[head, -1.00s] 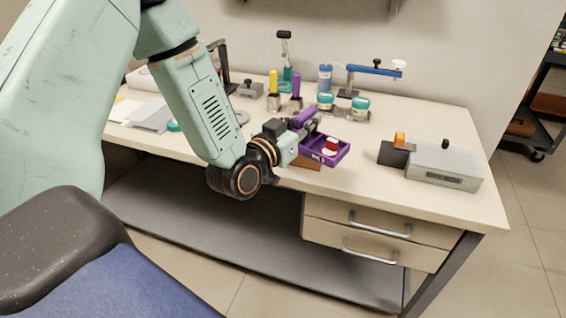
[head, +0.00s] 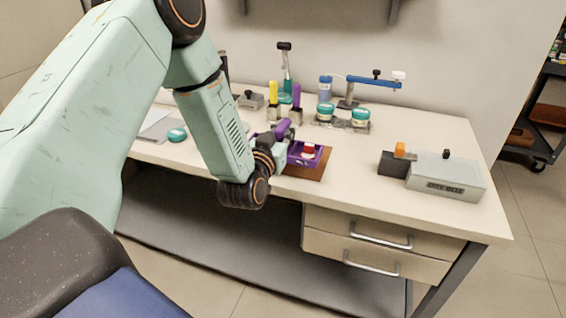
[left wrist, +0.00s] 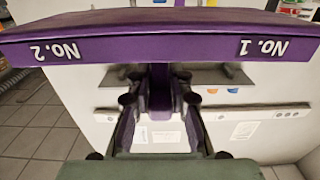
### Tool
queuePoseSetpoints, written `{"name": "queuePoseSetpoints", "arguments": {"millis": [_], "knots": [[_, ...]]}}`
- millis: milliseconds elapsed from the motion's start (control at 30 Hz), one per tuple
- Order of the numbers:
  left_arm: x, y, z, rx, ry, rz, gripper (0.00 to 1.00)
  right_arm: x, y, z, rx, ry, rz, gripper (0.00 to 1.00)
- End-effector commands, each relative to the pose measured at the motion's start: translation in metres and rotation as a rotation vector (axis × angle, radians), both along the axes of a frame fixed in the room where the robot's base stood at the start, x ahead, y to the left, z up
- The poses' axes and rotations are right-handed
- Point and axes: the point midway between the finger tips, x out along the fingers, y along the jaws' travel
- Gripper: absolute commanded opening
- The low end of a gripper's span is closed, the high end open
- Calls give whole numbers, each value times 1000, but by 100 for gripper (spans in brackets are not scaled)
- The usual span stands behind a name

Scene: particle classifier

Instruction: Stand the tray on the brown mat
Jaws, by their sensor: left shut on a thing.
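The purple tray (head: 318,161) is over the left and back part of the brown mat (head: 312,173) in the head view; I cannot tell whether it touches the mat. The mat shows in front and to the right of it. A red-and-white jar (head: 309,150) is in the tray. My left gripper (head: 285,136) is shut on the tray's purple handle (head: 282,127) and hides its left part. In the left wrist view, the tray wall (left wrist: 150,47) reads "No. 1" and "No. 2", with the gripper fingers (left wrist: 158,105) around the handle. My right gripper is not in view.
A grey balance-like box (head: 445,176) stands on the right of the table. Behind the tray are two teal-lidded jars (head: 343,116), yellow- and purple-handled tools (head: 285,103) and a blue-armed stand (head: 372,82). The tabletop between mat and grey box is clear.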

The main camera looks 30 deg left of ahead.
Motion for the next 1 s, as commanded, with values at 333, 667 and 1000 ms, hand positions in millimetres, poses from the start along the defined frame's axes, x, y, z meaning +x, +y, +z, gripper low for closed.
{"name": "queuePoseSetpoints", "arguments": {"millis": [333, 667, 1000], "knots": [[1, 0, -42, 3, -3, 0, 0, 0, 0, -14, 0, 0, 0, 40], [1, 0, -63, 2, -7, 0, 0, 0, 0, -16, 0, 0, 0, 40], [0, 0, -68, 0, -2, 0, 21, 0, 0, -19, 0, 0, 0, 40]]}}
